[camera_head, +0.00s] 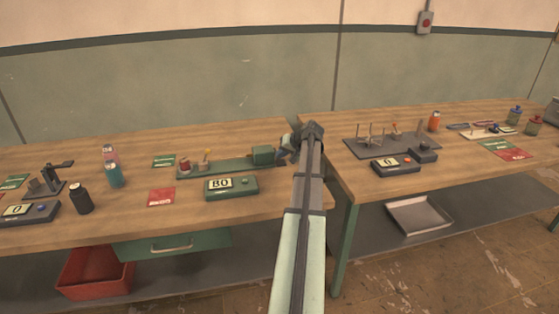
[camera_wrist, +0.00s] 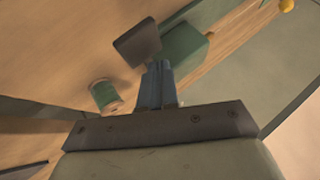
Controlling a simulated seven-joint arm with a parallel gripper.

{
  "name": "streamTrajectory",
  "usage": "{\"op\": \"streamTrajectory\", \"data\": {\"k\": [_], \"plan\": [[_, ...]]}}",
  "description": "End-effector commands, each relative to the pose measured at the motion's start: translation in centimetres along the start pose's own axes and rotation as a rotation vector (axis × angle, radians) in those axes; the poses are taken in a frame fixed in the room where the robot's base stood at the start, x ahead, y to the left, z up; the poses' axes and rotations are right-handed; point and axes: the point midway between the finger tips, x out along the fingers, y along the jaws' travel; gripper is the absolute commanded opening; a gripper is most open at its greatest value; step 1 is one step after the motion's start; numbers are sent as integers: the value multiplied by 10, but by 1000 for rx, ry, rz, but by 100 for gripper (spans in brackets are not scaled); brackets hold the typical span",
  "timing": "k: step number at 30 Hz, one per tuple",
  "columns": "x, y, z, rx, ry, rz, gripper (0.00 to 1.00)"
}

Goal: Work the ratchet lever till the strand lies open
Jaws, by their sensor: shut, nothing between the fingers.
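A long green rig (camera_head: 230,168) lies on the left bench, with a green block (camera_head: 264,155) at its right end. The block also shows in the wrist view (camera_wrist: 186,46). A dark flat plate (camera_wrist: 138,43), perhaps the ratchet lever, stands beside the block there. A spool of green thread (camera_wrist: 104,96) lies left of my fingertips. My gripper (camera_wrist: 157,72) is shut and empty, its tips close to the plate and block; I cannot tell whether they touch. In the head view my gripper is at the block's right end, and my arm hides the bench edge. I cannot make out the strand.
A readout box showing 80 (camera_head: 231,187) sits in front of the rig, with a red card (camera_head: 161,197) to its left. A second bench (camera_head: 440,180) is at the right, across a gap.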

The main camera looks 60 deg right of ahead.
Motion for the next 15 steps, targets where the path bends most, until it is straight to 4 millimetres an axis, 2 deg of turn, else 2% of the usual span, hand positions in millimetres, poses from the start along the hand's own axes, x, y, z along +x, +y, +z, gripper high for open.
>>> {"op": "streamTrajectory", "data": {"k": [15], "plan": [[4,3,3,0,0,0,0]]}}
